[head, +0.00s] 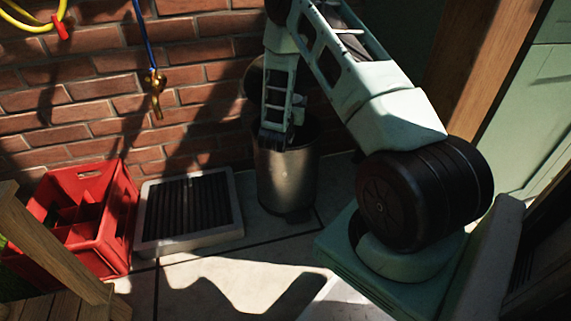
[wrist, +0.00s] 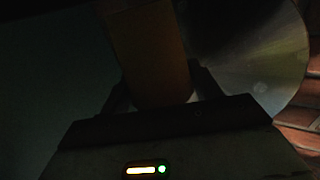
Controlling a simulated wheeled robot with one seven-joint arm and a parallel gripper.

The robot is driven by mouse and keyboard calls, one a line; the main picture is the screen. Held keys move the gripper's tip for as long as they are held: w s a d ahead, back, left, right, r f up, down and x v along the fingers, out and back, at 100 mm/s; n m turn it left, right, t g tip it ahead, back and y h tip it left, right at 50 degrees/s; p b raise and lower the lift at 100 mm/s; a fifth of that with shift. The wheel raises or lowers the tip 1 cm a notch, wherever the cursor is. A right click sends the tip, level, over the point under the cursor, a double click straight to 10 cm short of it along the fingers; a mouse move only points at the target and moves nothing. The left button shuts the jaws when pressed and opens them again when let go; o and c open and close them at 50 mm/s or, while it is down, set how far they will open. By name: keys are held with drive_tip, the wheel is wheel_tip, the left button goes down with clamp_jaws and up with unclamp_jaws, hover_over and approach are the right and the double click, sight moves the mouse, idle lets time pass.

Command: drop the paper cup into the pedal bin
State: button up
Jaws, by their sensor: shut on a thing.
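The pedal bin (head: 287,183) is a metal cylinder standing on the paving by the brick wall, with its lid up at the back. My gripper (head: 275,135) is at the bin's mouth in the head view, reaching down over the near left part of the opening. In the dark wrist view, my gripper (wrist: 160,90) is shut on the paper cup (wrist: 152,55), which looks brown and sits between the fingers. The cup is hidden in the head view. A pale curved metal surface of the bin (wrist: 270,65) shows behind the cup at the right.
A red crate (head: 118,225) with compartments stands at the left. A grey-framed dark mat or grate (head: 235,215) lies between crate and bin. A brass tap (head: 156,83) with a blue hose hangs on the wall. A wooden post (head: 480,75) stands at the right.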

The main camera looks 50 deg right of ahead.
drive_tip(key=o, duration=1)
wheel_tip(320, 180, up, 10)
drive_tip(key=p, duration=0.5)
